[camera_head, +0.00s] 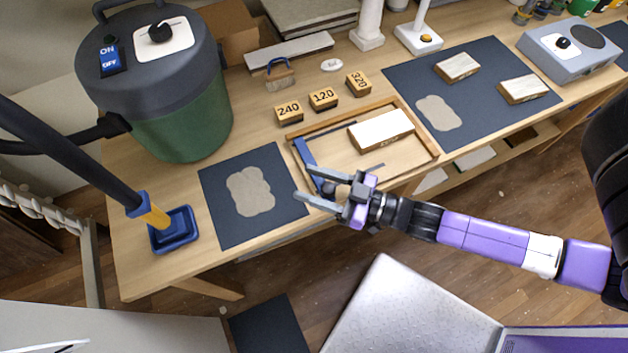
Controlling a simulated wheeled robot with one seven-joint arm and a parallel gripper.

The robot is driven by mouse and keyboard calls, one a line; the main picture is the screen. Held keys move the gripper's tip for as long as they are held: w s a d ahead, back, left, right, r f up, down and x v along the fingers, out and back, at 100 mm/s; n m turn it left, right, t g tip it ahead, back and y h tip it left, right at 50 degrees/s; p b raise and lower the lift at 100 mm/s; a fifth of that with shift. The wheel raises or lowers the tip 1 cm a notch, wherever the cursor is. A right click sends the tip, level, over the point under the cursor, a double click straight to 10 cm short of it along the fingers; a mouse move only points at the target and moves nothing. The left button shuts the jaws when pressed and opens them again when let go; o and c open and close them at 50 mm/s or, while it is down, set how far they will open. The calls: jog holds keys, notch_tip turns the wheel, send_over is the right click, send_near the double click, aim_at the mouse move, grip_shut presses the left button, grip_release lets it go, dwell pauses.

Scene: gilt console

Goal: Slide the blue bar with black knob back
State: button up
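The blue bar (305,152) lies along the left side of a shallow wooden tray (436,152) on the workbench. A dark shape that looks like its black knob (328,187) shows at the bar's near end, partly hidden by my gripper. My gripper (304,183) reaches in from the right at the tray's near left corner. Its two grey fingers are spread apart, one crossing the near part of the bar and one nearer the bench edge. The dark knob appears between the fingers; I cannot tell whether they touch it.
A pale wooden block (381,130) sits in the tray. Blocks marked 240 (288,112), 120 (323,98) and 320 (358,83) stand behind it. A dark mat (222,202) lies left, another (470,122) right. A green vacuum (180,120) stands at the back left.

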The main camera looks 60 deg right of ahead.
aim_at(334, 192)
jog(key=shift+s+d+f, duration=0.15)
jog(key=shift+s+d, duration=0.05)
jog(key=shift+s, duration=0.3)
jog(key=b+v, duration=0.1)
jog(key=v, duration=0.5)
jog(key=shift+s+b, duration=0.4)
jog(key=s+a+r+m+g+h, duration=0.2)
jog(key=s+a+r+h, duration=0.2)
jog(key=a+r, duration=0.5)
jog(key=s, duration=0.2)
jog(key=shift+s+m+g, duration=0.3)
jog(key=shift+s+m, duration=0.05)
jog(key=shift+m, duration=0.05)
jog(key=shift+r, duration=0.15)
dwell(1.2)
